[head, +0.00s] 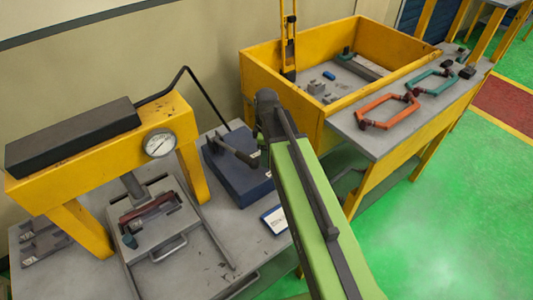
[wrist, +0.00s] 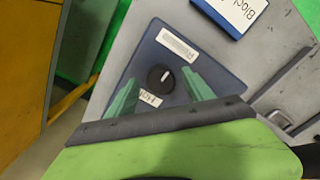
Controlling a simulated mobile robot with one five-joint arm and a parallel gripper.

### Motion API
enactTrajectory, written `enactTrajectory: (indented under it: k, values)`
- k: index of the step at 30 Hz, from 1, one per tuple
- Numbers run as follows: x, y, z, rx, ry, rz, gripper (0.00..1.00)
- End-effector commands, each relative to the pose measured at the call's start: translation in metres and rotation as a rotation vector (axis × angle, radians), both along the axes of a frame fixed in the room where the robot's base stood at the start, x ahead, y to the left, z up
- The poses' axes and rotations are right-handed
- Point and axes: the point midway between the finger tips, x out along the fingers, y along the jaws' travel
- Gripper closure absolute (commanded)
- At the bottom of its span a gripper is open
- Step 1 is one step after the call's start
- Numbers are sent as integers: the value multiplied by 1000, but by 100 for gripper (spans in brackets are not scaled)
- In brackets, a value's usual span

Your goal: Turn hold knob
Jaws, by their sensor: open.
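In the head view the blue box (head: 232,185) stands on the grey bench, partly behind my arm.
A yellow press with a gauge (head: 160,143) stands left of the box, with a bent black lever above. A blue-edged card (head: 274,219) lies in front of the box. A yellow-walled bin (head: 290,45) and orange (head: 388,111) and green clamp frames (head: 433,81) are to the right.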

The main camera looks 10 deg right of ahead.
Motion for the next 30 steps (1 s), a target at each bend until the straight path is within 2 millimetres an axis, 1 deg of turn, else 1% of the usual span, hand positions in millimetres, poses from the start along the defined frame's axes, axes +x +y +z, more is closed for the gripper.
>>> enactTrajectory:
  k: [1, 5, 12, 21, 25, 30]
  values:
    - [0, 0, 11, 0, 0, 0, 40]
    - [0, 0, 35, 0, 0, 0, 40]
    - [0, 0, 91, 0, 0, 0, 40]
    - [0, 0, 156, 0, 0, 1, 40]
    - [0, 0, 169, 0, 0, 1, 40]
    - [0, 0, 169, 0, 0, 1, 40]
